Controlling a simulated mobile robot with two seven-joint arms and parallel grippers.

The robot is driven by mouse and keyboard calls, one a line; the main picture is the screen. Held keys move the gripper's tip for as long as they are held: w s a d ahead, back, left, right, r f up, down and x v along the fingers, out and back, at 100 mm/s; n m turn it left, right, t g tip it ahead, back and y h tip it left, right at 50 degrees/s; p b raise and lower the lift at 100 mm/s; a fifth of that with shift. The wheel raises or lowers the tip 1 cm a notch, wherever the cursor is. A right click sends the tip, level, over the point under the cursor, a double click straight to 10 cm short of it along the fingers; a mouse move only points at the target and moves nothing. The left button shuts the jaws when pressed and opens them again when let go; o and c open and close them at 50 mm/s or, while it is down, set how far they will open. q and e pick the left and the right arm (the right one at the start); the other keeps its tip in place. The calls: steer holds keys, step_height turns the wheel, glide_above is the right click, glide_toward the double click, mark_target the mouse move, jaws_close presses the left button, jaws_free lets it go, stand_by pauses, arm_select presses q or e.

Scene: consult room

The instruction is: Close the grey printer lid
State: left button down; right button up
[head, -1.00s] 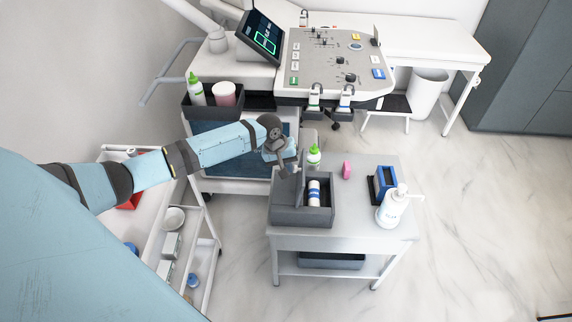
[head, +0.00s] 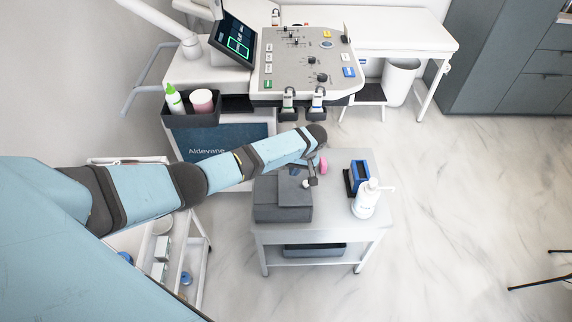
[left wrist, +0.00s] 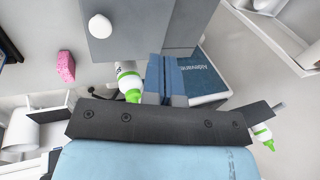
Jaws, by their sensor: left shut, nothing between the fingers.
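The grey printer (head: 270,213) stands on the small grey table. Its lid (head: 285,188) lies down over the top, and the opening and the white roll are hidden. I cannot see whether a thin gap is left. My right gripper is not in view.
On the table (head: 325,232) stand a pink block (head: 323,165), a blue and black holder (head: 358,178) and a white pump bottle (head: 366,200), all right of the printer. A green-capped bottle (left wrist: 128,80) shows in the left wrist view. The ultrasound console (head: 300,60) is behind.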

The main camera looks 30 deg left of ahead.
arm_select(q)
steer(key=y+b, duration=0.1)
steer(key=b, duration=0.3)
glide_above(310, 188)
steer(key=a, duration=0.1)
steer(key=shift+g, duration=0.4)
steer(key=f, duration=0.4)
steer(key=shift+s+f, duration=0.2)
steer(key=shift+w+d+f+b, duration=0.2)
steer(key=shift+f+b, duration=0.25)
steer(key=shift+b, duration=0.1)
steer(key=shift+w+d+f+b, duration=0.15)
steer(key=shift+d+f+b, duration=0.1)
steer(key=shift+f+b, duration=0.25)
steer(key=shift+f, duration=0.1)
steer(key=shift+d+f, duration=0.1)
